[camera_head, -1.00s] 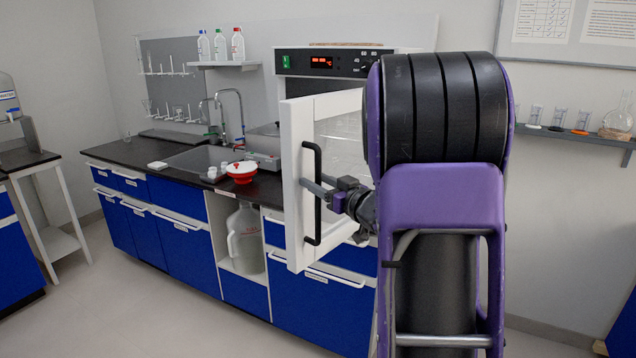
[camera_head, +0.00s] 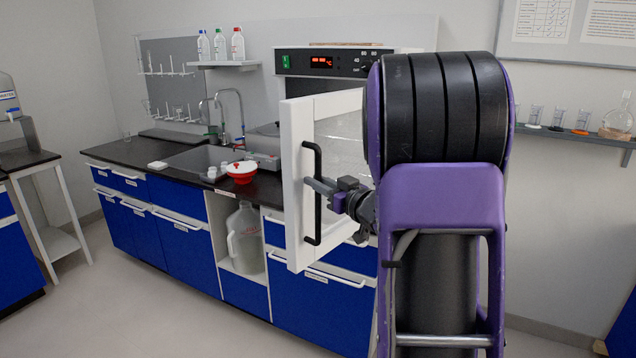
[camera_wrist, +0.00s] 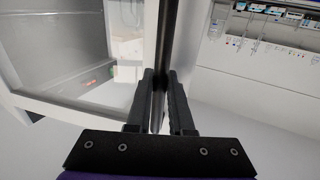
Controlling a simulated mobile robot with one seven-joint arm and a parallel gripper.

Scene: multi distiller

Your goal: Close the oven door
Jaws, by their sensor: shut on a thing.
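The oven (camera_head: 330,62) stands on the bench with its lit red display at the top. Its white-framed glass door (camera_head: 297,190) is swung wide open toward me. A black bar handle (camera_head: 316,225) runs vertically on the door's outer side. My gripper (camera_head: 314,184) is at the middle of the handle. In the wrist view my gripper (camera_wrist: 158,85) has one finger on each side of the dark handle bar (camera_wrist: 165,45) and is shut on it. The glass door also shows at the left of the wrist view (camera_wrist: 70,100). My arm hides most of the oven's right side.
A red and white vessel (camera_head: 241,172) and small white items sit on the black worktop left of the door. A large jug (camera_head: 245,238) stands in the open bay below. The floor (camera_head: 150,320) at the front left is clear.

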